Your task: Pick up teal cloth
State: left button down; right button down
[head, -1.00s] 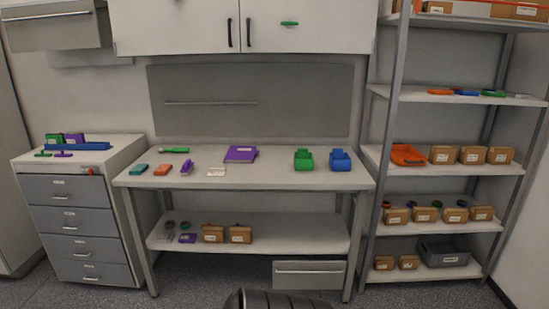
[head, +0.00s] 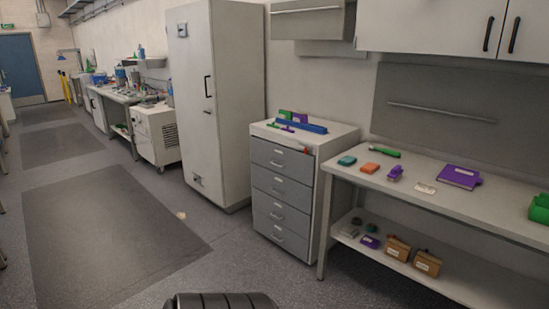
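Nothing touches or covers the teal cloth. Neither of my grippers shows in the head view. Only a dark rounded part of my own body is at the bottom edge.
A grey drawer cabinet (head: 283,190) stands left of the bench, with a tall white cabinet (head: 210,105) beyond. Purple, green and white items lie on the bench; boxes (head: 398,249) are on its lower shelf. Open floor with dark mats (head: 110,235) extends left.

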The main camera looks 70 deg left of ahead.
aim_at(348, 160)
jog(key=u, duration=1.85)
jog(key=z, duration=3.9)
jog(key=u, duration=3.85)
